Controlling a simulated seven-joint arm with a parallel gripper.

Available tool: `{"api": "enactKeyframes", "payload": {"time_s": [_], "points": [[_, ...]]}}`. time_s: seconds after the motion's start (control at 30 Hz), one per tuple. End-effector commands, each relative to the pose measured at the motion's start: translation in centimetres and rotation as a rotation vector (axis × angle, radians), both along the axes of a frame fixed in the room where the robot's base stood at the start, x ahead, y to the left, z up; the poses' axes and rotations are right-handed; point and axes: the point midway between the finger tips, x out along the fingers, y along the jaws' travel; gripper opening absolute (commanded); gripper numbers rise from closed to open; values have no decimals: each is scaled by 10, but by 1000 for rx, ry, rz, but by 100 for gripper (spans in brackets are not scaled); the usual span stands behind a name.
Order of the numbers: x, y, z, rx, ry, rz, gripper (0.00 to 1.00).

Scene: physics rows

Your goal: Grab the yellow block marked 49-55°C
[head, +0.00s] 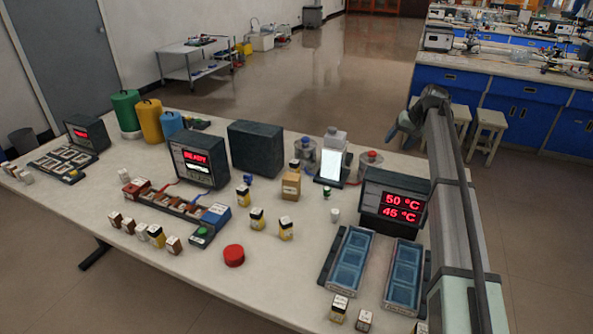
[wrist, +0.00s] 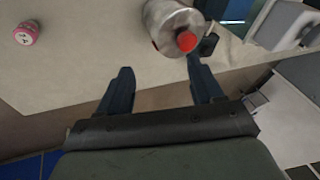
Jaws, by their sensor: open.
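Several small yellow blocks with dark parts and white labels stand on the table in the head view. One yellow block (head: 243,196) is near the middle, two more yellow blocks (head: 257,219) and (head: 286,230) are closer to the front, another yellow block (head: 156,236) is at the left front, and one yellow block (head: 338,309) is by the front edge. Their markings are too small to read, so I cannot tell which says 49-55°C. My gripper (wrist: 158,85) is open and empty in the wrist view, with no yellow block between its fingers.
A display (head: 401,209) reads 50 °C and 46 °C behind two blue trays (head: 350,260). A red button (head: 234,255) is at the front. In the wrist view, a red-capped container (wrist: 168,22) is near my fingers and a pink-topped item (wrist: 26,33) lies left.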

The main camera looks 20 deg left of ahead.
Motion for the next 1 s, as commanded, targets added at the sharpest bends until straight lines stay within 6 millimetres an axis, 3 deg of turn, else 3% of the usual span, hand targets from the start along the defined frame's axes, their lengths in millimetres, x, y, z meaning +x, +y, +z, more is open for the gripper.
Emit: {"api": "enactKeyframes", "payload": {"time_s": [0.03, 0.2, 0.4, 0.57, 0.67, 1.0], "points": [[-7, 30, 11, -21, 3, 52, 66], [-41, 112, 45, -95, 17, 219, 66], [-82, 186, 78, -166, 29, 375, 66], [-105, 234, 90, -223, 26, 506, 66], [-109, 267, 81, -272, 10, 634, 66], [-92, 341, 4, -418, -67, 1099, 66]]}}
